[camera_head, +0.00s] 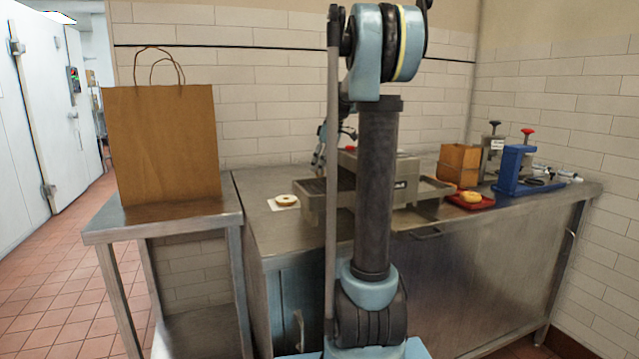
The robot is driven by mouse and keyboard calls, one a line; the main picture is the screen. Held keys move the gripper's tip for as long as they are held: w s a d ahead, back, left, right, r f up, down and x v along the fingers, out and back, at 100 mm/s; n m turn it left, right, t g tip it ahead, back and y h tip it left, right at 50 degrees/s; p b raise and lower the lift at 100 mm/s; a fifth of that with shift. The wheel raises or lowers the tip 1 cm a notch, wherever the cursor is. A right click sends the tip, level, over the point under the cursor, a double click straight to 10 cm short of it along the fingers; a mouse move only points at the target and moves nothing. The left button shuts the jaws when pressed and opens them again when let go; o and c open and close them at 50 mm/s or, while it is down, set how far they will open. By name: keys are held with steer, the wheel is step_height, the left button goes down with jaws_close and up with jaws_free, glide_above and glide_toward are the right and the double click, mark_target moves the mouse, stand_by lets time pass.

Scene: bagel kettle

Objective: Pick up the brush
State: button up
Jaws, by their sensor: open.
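I cannot make out the brush for certain. Small white and dark items (562,174) lie at the right end of the steel counter (285,232), too small to identify. My gripper (317,162) is partly visible beyond my arm, above the counter near the left end of a grey metal unit (405,180). It is open, and I see nothing held in it. My upright arm hides the middle of the counter and part of the metal unit.
A bagel (286,200) lies on white paper at left. A brown paper bag (162,145) stands on a side table (106,227). At right are a brown box (459,164), a red tray (461,202) with a bagel, and a blue device (513,168).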

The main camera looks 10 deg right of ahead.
steer(key=shift+x, duration=1.8)
steer(key=shift+w, duration=0.15)
steer(key=c, duration=1.2)
steer(key=shift+r, duration=0.15)
step_height(320, 180, up, 10)
steer(key=shift+f, duration=0.1)
